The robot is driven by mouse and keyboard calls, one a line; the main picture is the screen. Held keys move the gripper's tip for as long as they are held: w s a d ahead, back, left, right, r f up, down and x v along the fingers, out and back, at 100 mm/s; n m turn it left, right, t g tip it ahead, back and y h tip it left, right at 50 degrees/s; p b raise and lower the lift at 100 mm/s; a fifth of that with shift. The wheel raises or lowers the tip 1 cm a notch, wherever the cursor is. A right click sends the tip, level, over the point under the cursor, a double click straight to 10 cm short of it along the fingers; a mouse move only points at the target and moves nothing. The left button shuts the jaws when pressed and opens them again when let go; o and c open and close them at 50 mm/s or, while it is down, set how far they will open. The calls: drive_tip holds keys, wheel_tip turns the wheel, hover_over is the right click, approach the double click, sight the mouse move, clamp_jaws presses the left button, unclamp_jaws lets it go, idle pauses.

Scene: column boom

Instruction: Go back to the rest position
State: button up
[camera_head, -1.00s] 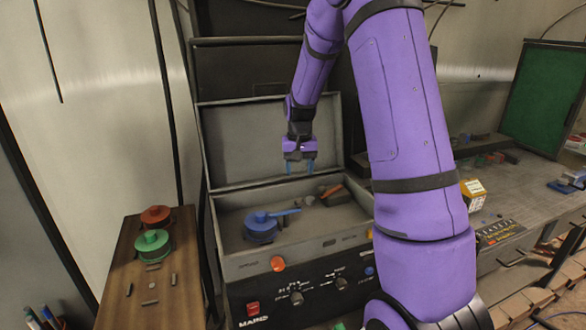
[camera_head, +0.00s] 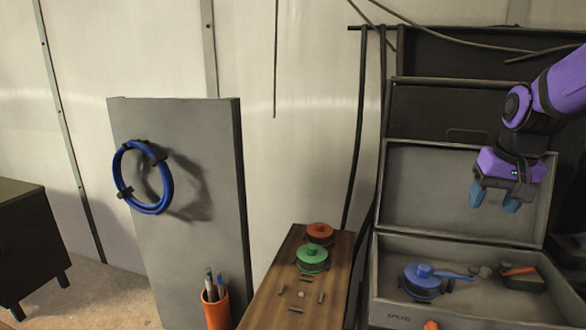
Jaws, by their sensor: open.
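My gripper (camera_head: 496,194) is at the right of the head view, in front of the raised lid of a grey case. Its blue fingertips point down and stand apart, with nothing between them. My purple arm reaches in from the right edge. Below the gripper, inside the open grey case (camera_head: 380,262), sits a blue lidded pot-like piece (camera_head: 423,281) with a handle pointing right. The gripper is above and apart from it. An orange-handled tool (camera_head: 518,271) lies at the right in the case.
A wooden board (camera_head: 268,292) left of the case holds a red round piece (camera_head: 319,232) and a green one (camera_head: 312,258). An orange pen cup (camera_head: 217,310) stands beside it. A grey panel (camera_head: 215,130) bears a blue cable coil (camera_head: 166,190). A dark cabinet (camera_head: 25,240) stands far left.

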drive_tip(key=s+a+r+n+t, duration=0.1)
drive_tip(key=s+a+r, duration=0.1)
drive_tip(key=s, duration=0.7)
drive_tip(key=s+a+r+n+t, duration=0.1)
drive_tip(key=s+a+r+n, duration=0.1)
drive_tip(key=s+a, duration=0.3)
drive_tip(key=s, duration=0.4)
drive_tip(key=shift+s+a+r+t, duration=0.2)
drive_tip(key=shift+s+r+t, duration=0.1)
drive_tip(key=shift+s+t, duration=0.1)
drive_tip(key=shift+w, duration=0.1)
